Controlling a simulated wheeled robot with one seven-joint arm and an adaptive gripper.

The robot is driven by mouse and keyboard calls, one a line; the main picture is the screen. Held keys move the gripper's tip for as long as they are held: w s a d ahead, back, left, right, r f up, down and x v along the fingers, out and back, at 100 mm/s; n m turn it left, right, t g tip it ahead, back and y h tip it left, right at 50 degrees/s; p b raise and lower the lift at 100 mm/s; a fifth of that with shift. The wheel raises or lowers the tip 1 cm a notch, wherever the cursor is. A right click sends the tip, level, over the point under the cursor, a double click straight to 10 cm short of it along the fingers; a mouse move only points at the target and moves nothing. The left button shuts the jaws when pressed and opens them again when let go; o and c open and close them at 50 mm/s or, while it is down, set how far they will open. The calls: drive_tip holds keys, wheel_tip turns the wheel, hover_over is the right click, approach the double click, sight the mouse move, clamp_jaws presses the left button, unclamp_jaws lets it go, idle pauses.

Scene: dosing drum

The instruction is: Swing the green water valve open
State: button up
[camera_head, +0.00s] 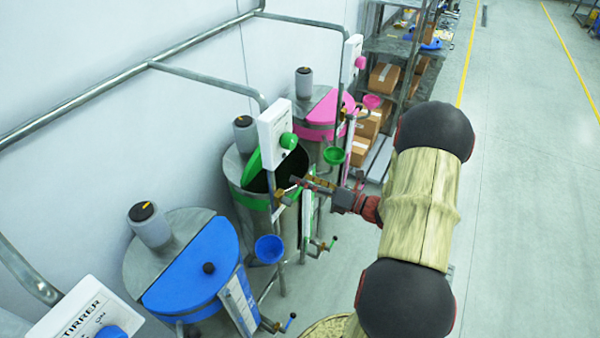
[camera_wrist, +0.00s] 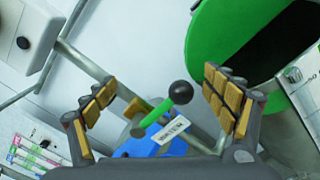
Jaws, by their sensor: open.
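The green valve lever (camera_wrist: 156,112) with a dark ball at its end shows in the wrist view, with a white printed tag just beside it. My gripper (camera_wrist: 160,92) is open, and the lever appears between its two padded fingers in the picture. I cannot tell whether any finger touches it. In the head view my gripper (camera_head: 302,184) is beside the pipe and control box of the green-marked drum (camera_head: 252,201). The lever cannot be made out there, near my gripper and the pipework.
The green drum's half lid (camera_head: 253,166) is raised over a dark opening. A green funnel (camera_head: 333,155) and control box (camera_head: 278,130) are close to my gripper. The blue drum (camera_head: 196,265) is in front, the pink drum (camera_head: 325,110) behind. Open floor (camera_head: 530,200) lies right.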

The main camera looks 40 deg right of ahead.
drive_tip(key=shift+a+r, duration=0.1)
drive_tip(key=shift+r, duration=0.35)
